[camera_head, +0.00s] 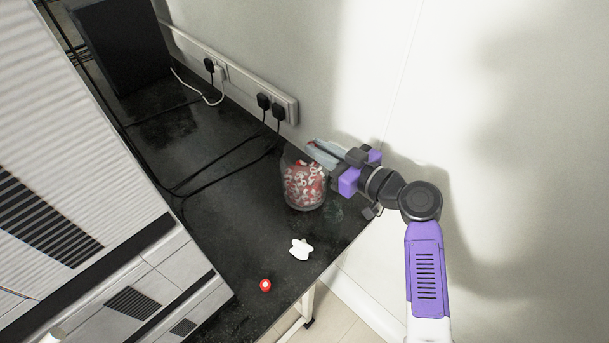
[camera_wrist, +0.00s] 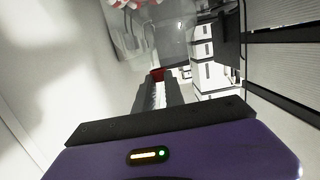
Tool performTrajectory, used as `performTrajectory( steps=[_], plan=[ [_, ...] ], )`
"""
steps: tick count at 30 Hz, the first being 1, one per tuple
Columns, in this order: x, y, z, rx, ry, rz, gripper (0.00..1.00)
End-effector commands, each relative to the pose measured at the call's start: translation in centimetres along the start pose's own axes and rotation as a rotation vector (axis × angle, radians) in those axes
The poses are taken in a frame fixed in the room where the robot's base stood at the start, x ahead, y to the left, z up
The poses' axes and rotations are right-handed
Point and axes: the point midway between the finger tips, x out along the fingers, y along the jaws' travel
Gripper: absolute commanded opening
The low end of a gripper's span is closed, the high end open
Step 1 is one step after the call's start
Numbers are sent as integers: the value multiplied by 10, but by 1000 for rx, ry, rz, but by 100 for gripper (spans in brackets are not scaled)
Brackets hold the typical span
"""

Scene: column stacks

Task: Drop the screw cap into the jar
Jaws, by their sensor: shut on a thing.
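The clear jar (camera_head: 303,190) stands near the right end of the black table and holds many red and white pieces. It shows at the top edge of the wrist view (camera_wrist: 150,38), partly cut off. My gripper (camera_head: 312,148) is above the jar, its fingers pointing left over the jar's top. In the wrist view my gripper (camera_wrist: 157,82) is shut on a small red piece, seemingly the screw cap (camera_wrist: 157,74), which shows at the fingertips. The fingers hide most of the cap. I cannot tell whether it is fully over the opening.
A white knobbed piece (camera_head: 300,249) and a red piece with a white centre (camera_head: 265,285) lie on the table (camera_head: 225,235) in front of the jar. Black cables (camera_head: 215,178) run from the wall sockets (camera_head: 255,90). The wall is close behind the jar. White panelled equipment (camera_head: 90,180) fills the left.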

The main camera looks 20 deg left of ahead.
Motion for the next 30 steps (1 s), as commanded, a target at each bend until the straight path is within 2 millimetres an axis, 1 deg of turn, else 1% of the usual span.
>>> performTrajectory(
  steps=[3,12,13,16,17,26,29,30],
  plan=[
    [1,0,6,1,1,0,0],
    [1,0,7,0,1,0,0],
    [1,0,7,0,1,0,18],
    [1,0,7,0,1,0,37],
    [1,0,7,0,1,0,39],
    [0,0,7,0,1,1,39],
    [-7,0,8,1,1,2,39],
    [-12,0,8,1,1,3,39]
  ],
)
